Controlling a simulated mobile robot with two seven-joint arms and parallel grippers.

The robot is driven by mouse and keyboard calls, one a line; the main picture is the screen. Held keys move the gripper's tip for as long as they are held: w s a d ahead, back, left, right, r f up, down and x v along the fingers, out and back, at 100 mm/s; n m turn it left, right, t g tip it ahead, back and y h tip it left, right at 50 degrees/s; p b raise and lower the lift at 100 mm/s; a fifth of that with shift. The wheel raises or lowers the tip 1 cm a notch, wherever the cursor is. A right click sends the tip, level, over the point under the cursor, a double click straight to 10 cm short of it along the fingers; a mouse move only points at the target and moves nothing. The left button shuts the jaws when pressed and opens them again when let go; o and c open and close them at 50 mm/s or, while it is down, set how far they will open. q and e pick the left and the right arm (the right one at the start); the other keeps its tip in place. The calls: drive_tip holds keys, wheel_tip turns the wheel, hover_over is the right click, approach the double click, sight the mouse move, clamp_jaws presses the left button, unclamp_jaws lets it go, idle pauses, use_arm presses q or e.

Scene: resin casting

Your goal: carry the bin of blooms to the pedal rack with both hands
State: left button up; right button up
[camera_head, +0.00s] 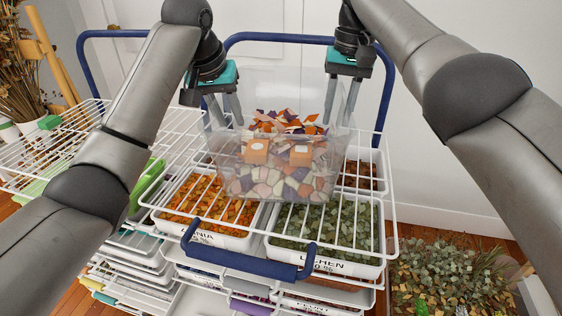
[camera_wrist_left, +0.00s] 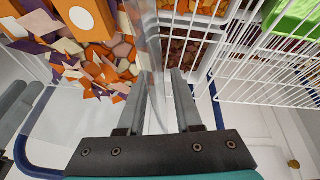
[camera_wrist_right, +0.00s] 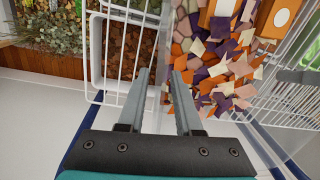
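The clear bin of blooms (camera_head: 230,160) holds orange, purple and cream pieces and two orange blocks with white dots. It stands over the white wire top of a rack (camera_head: 392,222) with blue handles; whether it touches the wires is hard to tell. My left gripper (camera_head: 224,122) is at the bin's left wall, its fingers apart with the clear wall (camera_wrist_left: 155,50) between them. My right gripper (camera_head: 339,122) is at the right wall in the same way. Gaps show between the fingers in both wrist views, at the left (camera_wrist_left: 155,78) and at the right (camera_wrist_right: 160,72).
Under the wires are trays of orange pieces (camera_head: 190,200) and green pieces (camera_head: 320,225), one labelled LICHEN. Another wire rack (camera_head: 60,150) stands at the left. Foliage (camera_head: 450,278) fills the lower right. A white wall is close behind.

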use_arm(q)
drive_tip(key=v, duration=1.2)
idle(0.5)
drive_tip(key=shift+r, duration=0.2)
use_arm(e)
drive_tip(key=shift+r, duration=0.15)
